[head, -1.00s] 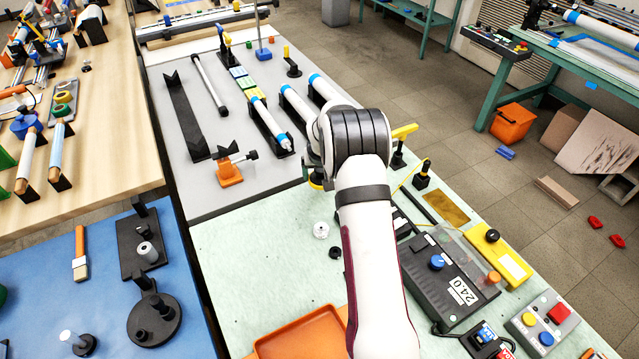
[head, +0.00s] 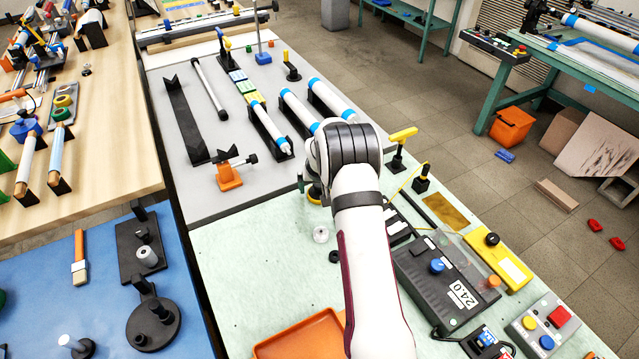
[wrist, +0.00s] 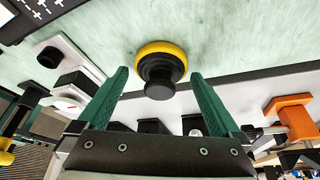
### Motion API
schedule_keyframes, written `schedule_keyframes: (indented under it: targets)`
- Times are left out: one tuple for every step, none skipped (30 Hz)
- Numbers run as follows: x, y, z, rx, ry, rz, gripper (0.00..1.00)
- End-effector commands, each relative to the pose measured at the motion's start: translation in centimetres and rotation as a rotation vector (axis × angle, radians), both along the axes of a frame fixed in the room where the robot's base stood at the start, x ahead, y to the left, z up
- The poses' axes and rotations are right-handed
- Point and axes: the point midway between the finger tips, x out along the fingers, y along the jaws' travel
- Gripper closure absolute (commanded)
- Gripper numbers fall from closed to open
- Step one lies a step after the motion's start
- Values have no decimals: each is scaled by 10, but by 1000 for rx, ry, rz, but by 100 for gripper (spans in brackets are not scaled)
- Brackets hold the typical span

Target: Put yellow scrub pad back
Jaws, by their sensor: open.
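The yellow scrub pad (wrist: 173,48) is a round yellow disc with a black knob on top. In the wrist view it lies on the pale green work surface (wrist: 235,35), with its knob towards my gripper. My gripper (wrist: 158,74) is open, its two green fingers apart on either side of the knob in the picture. I see no contact, and the exact gap in depth is hard to tell. Most of my gripper is hidden there; a dark green finger (head: 300,184) shows.
A grey board (head: 225,165) with white rollers and an orange clamp (head: 228,177) lies beyond. A white spool (head: 320,234) and an orange tray (head: 300,336) are nearer. A dark control box (head: 440,280) stands right of my arm. The green surface left of the spool is clear.

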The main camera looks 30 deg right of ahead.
Motion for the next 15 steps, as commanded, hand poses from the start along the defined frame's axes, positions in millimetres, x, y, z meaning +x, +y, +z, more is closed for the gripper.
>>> schedule_keyframes:
  targets:
    - [-1,1,7,-1,-3,0,0]
    - [-3,2,12,-1,-2,0,0]
    - [-6,3,20,-1,-3,0,0]
    - [-9,5,28,-1,-3,-1,0]
    - [-12,6,35,-1,-4,-1,0]
    - [-15,7,46,-2,-5,-1,0]
    - [-19,9,54,-1,-4,-1,0]
    - [-22,11,61,-1,-4,-1,0]
    - [-25,12,72,-2,-5,-1,0]
    - [-29,14,78,-1,-4,-1,0]
    - [-31,15,85,-1,-3,-1,0]
    - [-34,16,92,-2,-4,0,0]
    - [-36,17,96,-2,-1,0,0]
    - [-37,18,100,-2,-1,0,0]
    - [-39,18,104,-2,-1,0,0]
